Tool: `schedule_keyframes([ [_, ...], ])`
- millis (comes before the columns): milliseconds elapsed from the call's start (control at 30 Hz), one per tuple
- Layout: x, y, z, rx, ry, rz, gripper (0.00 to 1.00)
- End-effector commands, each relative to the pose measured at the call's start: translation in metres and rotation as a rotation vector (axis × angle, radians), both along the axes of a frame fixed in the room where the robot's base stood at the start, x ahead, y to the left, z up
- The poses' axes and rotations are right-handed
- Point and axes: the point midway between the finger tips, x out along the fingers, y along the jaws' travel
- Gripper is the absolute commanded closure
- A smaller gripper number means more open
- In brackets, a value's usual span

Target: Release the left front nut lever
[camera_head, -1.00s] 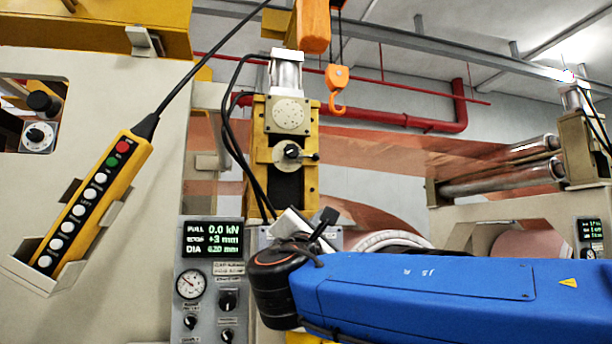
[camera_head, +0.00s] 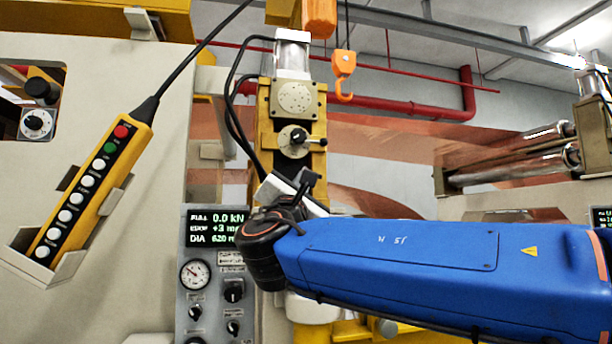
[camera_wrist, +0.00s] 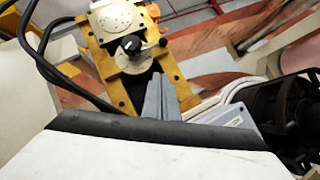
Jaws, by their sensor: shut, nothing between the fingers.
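A black knob with a short side lever (camera_head: 297,137) sits on a round pale plate on the yellow column. The knob and lever also show near the top of the wrist view (camera_wrist: 133,44). I cannot tell for certain whether this is the left front nut lever. My gripper (camera_head: 306,183) is just below the knob in the head view, its fingertips partly hidden by my wrist. In the wrist view, its two grey fingers (camera_wrist: 160,95) are together and empty. They point toward the yellow column, apart from the knob in the picture.
Black hoses (camera_head: 232,118) loop down the column's left side. A yellow button pendant (camera_head: 92,188) rests in a holder at left. A panel with a display (camera_head: 213,228) and gauge stands below left. An orange hook (camera_head: 344,75) hangs above right. Copper foil (camera_head: 385,150) stretches behind.

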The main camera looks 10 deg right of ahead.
Motion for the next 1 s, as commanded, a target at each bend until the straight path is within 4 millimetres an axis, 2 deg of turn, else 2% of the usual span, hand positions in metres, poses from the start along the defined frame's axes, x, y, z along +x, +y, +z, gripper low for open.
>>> schedule_keyframes([
  [500, 0.064, -0.029, 0.042, 0.0, 0.001, -0.003, 1.0],
  [700, 0.064, -0.043, 0.064, 0.001, 0.0, -0.001, 1.0],
  [1000, 0.065, -0.049, 0.074, 0.001, 0.0, -0.001, 1.0],
])
